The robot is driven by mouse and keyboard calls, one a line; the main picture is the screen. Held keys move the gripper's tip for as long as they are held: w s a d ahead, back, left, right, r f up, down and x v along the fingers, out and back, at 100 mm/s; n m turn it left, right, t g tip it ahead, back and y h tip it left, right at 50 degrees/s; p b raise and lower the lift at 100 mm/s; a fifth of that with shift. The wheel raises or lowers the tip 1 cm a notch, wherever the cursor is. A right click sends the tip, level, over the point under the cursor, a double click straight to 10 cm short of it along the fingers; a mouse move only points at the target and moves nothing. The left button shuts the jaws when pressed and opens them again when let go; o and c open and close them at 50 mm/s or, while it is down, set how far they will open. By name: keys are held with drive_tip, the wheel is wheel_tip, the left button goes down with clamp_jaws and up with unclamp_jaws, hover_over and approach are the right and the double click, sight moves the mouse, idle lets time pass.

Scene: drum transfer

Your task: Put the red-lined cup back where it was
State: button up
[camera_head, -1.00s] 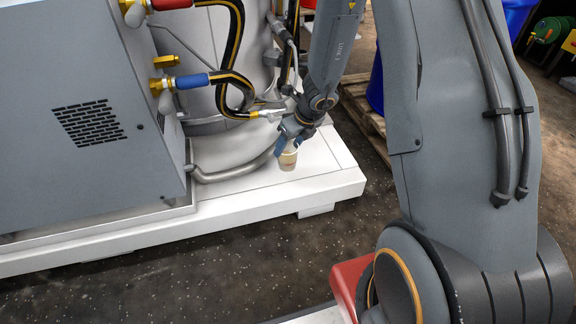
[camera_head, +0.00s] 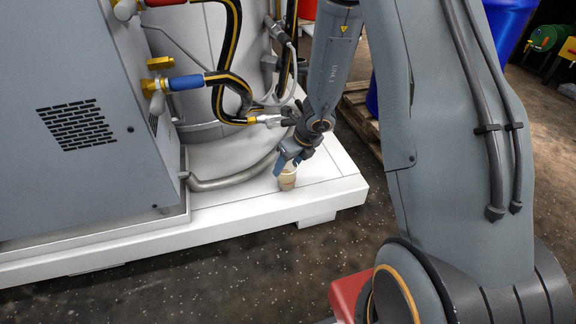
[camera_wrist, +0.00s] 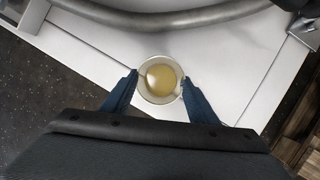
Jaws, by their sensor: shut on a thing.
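A small beige cup (camera_head: 287,179) is at the front right corner of the white platform (camera_head: 335,190). My gripper (camera_head: 283,165) is shut on it, with one blue finger on each side. In the wrist view the cup (camera_wrist: 160,80) shows from above, between the two fingertips of my gripper (camera_wrist: 159,86). It holds a yellowish liquid and looks upright. A red lining is not clear in either view. I cannot tell whether the cup's base touches the platform.
A grey metal pipe (camera_head: 225,182) runs close behind the cup. Hoses with yellow stripes (camera_head: 222,95) and a grey cabinet (camera_head: 80,120) stand to the left. A blue drum (camera_head: 500,30) on a wooden pallet (camera_head: 358,110) is at the back right. The platform's edge is close in front.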

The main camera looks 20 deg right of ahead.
drive_tip(key=shift+f+b, duration=0.5)
drive_tip(key=shift+b, duration=0.15)
drive_tip(key=o, duration=1.4)
drive_tip(key=shift+r, duration=0.2)
